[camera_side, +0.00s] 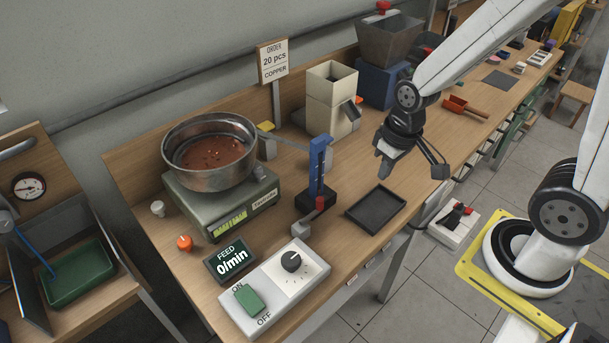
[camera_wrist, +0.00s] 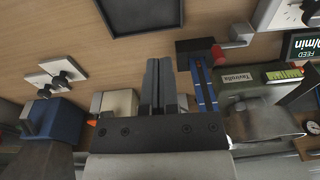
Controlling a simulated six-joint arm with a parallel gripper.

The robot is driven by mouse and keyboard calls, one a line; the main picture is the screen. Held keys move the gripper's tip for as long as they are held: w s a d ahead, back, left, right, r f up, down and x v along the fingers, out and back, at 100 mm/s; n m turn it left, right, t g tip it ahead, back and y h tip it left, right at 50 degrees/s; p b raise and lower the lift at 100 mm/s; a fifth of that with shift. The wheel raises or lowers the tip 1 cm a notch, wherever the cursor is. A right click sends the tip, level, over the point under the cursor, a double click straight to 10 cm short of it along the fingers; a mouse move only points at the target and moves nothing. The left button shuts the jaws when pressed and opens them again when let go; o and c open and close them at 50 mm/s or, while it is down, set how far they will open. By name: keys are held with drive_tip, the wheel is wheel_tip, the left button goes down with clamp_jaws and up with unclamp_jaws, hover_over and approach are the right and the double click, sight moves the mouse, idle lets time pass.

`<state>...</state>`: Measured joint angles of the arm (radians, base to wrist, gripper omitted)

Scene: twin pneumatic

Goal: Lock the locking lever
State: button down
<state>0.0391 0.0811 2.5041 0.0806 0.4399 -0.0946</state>
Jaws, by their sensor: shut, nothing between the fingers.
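No part is marked as the locking lever, and I cannot tell for sure which it is. A small red piece (camera_side: 320,203) sits at the foot of the blue upright (camera_side: 318,166), beside a black base, with a grey end piece (camera_side: 302,230) in front. The red piece also shows in the wrist view (camera_wrist: 219,55), right of my fingers. Whether it is locked cannot be told. My gripper (camera_side: 382,172) is shut and empty above the bench, behind the black tray (camera_side: 402,199) and right of the blue upright. Its fingers (camera_wrist: 161,62) touch nothing visible.
A scale (camera_side: 222,211) with a pan of copper pieces (camera_side: 211,184) stands left. A control box (camera_side: 318,270) is at the front left. A cream hopper (camera_side: 327,118) stands behind. Two white plates with black knobs (camera_wrist: 48,86) lie left in the wrist view.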

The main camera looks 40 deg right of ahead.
drive_tip(key=f+g+y, duration=0.1)
drive_tip(key=f+y, duration=0.1)
drive_tip(key=y, duration=0.1)
drive_tip(key=w+f+g+y, duration=0.1)
drive_tip(key=f+g+y, duration=0.1)
drive_tip(key=w+f+g+y, duration=0.1)
drive_tip(key=f+g+y, duration=0.1)
drive_tip(key=y, duration=0.1)
drive_tip(key=shift+a+f+m+y, duration=0.15)
drive_tip(key=shift+a+m+y, duration=0.15)
drive_tip(key=shift+m, duration=0.1)
drive_tip(key=shift+w+f+y, duration=0.3)
drive_tip(key=shift+w+y, duration=0.35)
drive_tip(key=shift+y, duration=0.35)
drive_tip(key=w+d+t+y, duration=0.1)
drive_tip(key=y, duration=0.1)
drive_tip(key=w+d+f+t+y, duration=0.1)
drive_tip(key=w+t+y, duration=0.1)
drive_tip(key=w+d+f+t+y, duration=0.1)
drive_tip(key=y, duration=0.1)
drive_tip(key=shift+w+d+f+m+t, duration=0.1)
drive_tip(key=shift+w+m+t, duration=0.2)
drive_tip(key=shift+t, duration=0.1)
drive_tip(key=shift+w+d+f+t+y, duration=0.2)
drive_tip(key=shift+w+d+t+y, duration=0.3)
drive_tip(key=shift+t, duration=0.3)
drive_tip(key=shift+s+a, duration=0.1)
